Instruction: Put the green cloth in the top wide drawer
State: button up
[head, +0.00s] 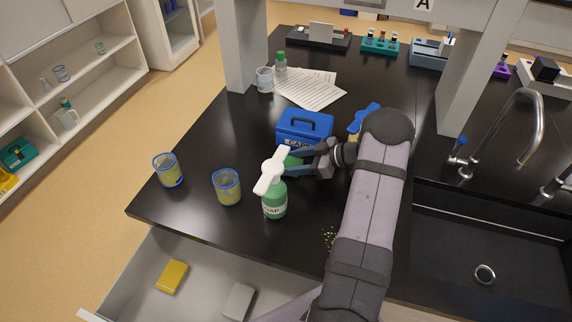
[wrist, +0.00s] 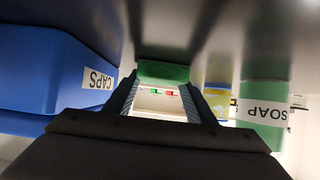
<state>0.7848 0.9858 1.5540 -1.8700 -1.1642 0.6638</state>
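The green cloth (head: 292,160) lies on the black bench, partly hidden by the soap bottle and my fingers in the head view. In the wrist view the cloth (wrist: 163,72) is a small folded green bundle at the fingertips. My gripper (head: 287,167) is low over the bench and pointed left, behind the soap bottle. In the wrist view its fingers (wrist: 160,88) are spread, with the cloth across the gap; I see no clear squeeze on it. A wide drawer (head: 205,272) stands open below the bench front, holding a yellow block and a grey block.
The green soap bottle (head: 274,198) stands close in front of my gripper. The blue CAPS box (head: 305,128) is just behind. Two beakers (head: 227,187) (head: 168,170) stand to the left. A sink (head: 490,250) is right.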

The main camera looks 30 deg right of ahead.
jog(key=shift+c, duration=1)
jog(key=shift+s+d+r+b, duration=0.3)
jog(key=shift+d+r, duration=0.1)
jog(key=shift+r, duration=0.05)
jog(key=b+v, duration=0.3)
jog(key=v, duration=1.1)
jog(key=shift+s+d+b, duration=0.25)
jog(key=shift+s+b, duration=0.05)
jog(key=shift+s, duration=0.05)
jog(key=shift+r, duration=0.25)
